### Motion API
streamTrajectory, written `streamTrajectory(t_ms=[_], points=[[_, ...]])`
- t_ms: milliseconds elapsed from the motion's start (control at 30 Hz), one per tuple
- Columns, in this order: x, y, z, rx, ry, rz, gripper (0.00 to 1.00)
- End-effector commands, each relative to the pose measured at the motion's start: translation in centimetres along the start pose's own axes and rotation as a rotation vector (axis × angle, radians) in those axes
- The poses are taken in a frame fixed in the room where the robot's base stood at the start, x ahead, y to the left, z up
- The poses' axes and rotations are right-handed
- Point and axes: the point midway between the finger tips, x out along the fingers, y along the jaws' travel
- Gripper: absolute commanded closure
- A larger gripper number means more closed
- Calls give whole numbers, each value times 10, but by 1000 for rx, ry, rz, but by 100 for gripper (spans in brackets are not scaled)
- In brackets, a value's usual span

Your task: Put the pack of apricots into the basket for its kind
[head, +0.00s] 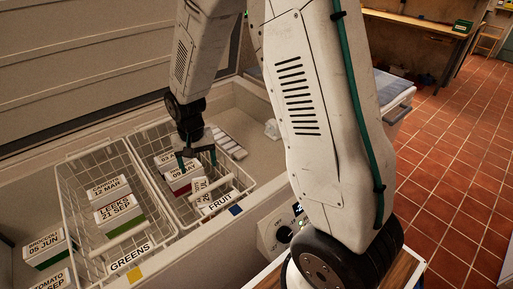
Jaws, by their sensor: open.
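My gripper (198,160) is open, pointing down inside the wire basket labelled FRUIT (233,173). A white pack with a red side (178,184), marked 09 MAY, lies in that basket just below and beside the fingers. Its name is partly hidden, so I cannot tell whether it is the apricots; nor can I tell whether the fingers touch it. Other packs in this basket are partly covered by the gripper. The wire basket labelled GREENS (68,203) stands to the left, holding a leeks pack (118,213) and a pack marked 12 MAR (106,187).
Both baskets sit in an open chest freezer (250,105). A broccoli pack (45,245) and a tomato pack (50,280) lie left of the greens basket. A control panel with a dial (283,234) is at the front.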

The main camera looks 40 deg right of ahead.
Motion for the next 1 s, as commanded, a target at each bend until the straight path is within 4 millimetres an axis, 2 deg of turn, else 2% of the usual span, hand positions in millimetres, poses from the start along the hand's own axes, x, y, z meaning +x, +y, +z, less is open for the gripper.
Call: streamTrajectory(t_ms=[33, 200, 300, 500, 633, 800, 1000], points=[[-27, 5, 7, -16, 16, -6, 26], [-102, 26, 46, -88, 36, -12, 26], [-138, 40, 74, -128, 47, -14, 26], [-194, 70, 138, -210, 70, -16, 26], [-217, 89, 181, -262, 85, -16, 26], [-230, 107, 225, -313, 96, -15, 26], [-233, 116, 246, -340, 100, -13, 26]])
